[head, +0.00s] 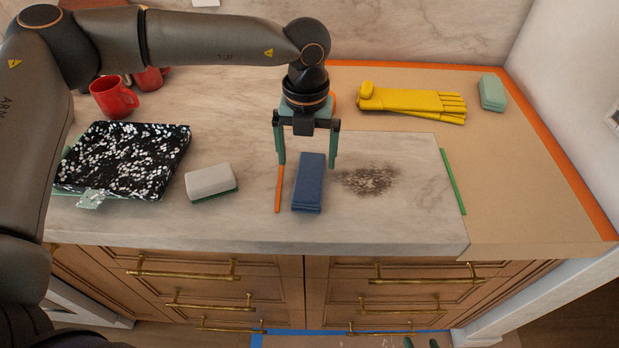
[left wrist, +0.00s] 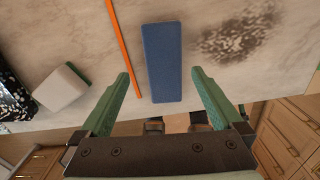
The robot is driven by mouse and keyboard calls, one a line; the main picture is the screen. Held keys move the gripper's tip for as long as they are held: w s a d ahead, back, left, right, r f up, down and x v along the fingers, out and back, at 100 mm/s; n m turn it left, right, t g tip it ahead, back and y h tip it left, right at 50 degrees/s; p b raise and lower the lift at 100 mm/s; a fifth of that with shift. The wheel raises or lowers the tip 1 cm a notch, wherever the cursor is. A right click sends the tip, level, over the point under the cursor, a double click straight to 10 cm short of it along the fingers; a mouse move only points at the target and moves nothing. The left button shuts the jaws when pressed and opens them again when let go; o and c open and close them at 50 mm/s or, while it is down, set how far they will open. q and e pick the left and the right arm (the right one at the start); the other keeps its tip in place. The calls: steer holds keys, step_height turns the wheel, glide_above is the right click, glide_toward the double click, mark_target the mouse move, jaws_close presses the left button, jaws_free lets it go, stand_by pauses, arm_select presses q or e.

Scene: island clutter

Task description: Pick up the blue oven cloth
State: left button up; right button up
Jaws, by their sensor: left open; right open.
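The blue oven cloth (head: 308,183) lies folded into a thick oblong on the marble counter. In the left wrist view the cloth (left wrist: 162,62) runs lengthwise between the fingers. My left gripper (head: 307,163) points down over the cloth's far part, open and empty, one finger to each side. In the left wrist view the left gripper (left wrist: 160,73) shows clear gaps beside the cloth; its exact height above it is hard to tell. Only the fingertips of my right gripper (head: 421,343) show at the bottom edge, apart and empty, low in front of the drawers.
An orange stick (head: 279,189) lies close to the cloth's left.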

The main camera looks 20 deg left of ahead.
mark_target(310, 176)
arm_select(q)
steer(key=f, duration=0.3)
steer(key=f+p, duration=0.1)
steer(key=shift+s+d+f, duration=0.15)
steer(key=shift+s+d, duration=0.2)
steer(key=shift+f, duration=0.55)
steer(key=c, duration=1.3)
